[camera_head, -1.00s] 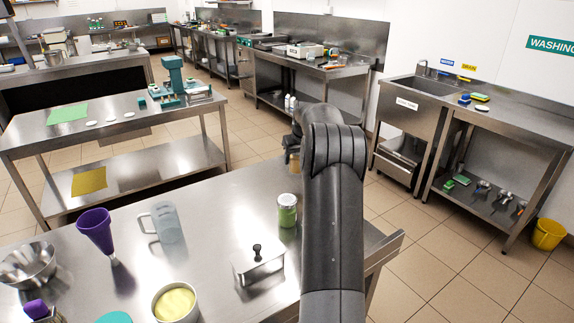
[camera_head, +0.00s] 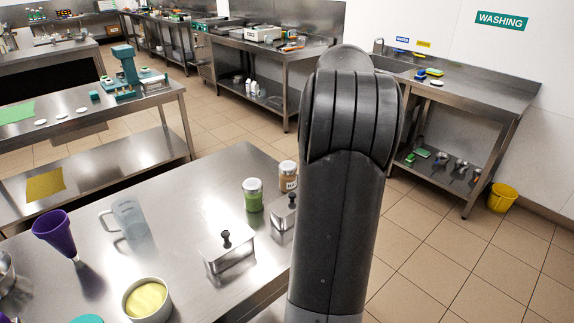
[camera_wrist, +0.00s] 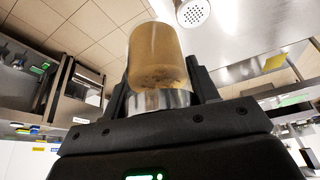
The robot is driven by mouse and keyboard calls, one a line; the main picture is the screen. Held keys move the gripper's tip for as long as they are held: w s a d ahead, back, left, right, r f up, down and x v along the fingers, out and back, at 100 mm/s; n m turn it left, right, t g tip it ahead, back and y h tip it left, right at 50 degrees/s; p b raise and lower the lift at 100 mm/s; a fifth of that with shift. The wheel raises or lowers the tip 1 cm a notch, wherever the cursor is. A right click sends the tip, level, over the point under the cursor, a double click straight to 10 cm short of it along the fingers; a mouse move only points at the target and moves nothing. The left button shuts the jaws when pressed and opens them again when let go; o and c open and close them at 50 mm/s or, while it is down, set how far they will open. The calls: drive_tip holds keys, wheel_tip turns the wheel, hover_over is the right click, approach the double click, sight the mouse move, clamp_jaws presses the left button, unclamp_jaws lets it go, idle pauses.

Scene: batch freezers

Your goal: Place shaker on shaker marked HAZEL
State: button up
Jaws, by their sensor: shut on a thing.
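In the wrist view my gripper (camera_wrist: 160,92) is shut on a shaker (camera_wrist: 157,58) with tan contents, its metal band (camera_wrist: 160,101) between the fingers. In the head view my arm hides the gripper and the held shaker. A brown-filled shaker (camera_head: 288,178) with a metal top and a pale label appears to stand on the near table, just left of my arm; the label is too small to read. A green-filled shaker (camera_head: 253,196) stands to its left. The wrist view shows a perforated shaker lid (camera_wrist: 192,12) beyond the held shaker, apart from it; which shaker it belongs to is unclear.
Two lidded metal boxes, one (camera_head: 228,252) in front and one (camera_head: 283,214) by my arm, stand close to the shakers. A clear jug (camera_head: 130,218), a purple funnel (camera_head: 55,234) and a yellow-filled tub (camera_head: 147,300) are further left on the table (camera_head: 185,215).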

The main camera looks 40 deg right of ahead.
drive_tip(key=s+r, duration=0.2)
drive_tip(key=s, duration=0.2)
hover_over(286, 164)
wheel_tip(286, 164, down, 7)
drive_tip(key=shift+d+f, duration=0.1)
drive_tip(key=shift+f, duration=1.95)
drive_tip(key=shift+f, duration=0.15)
drive_tip(key=o, duration=1.2)
drive_tip(key=shift+c, duration=0.2)
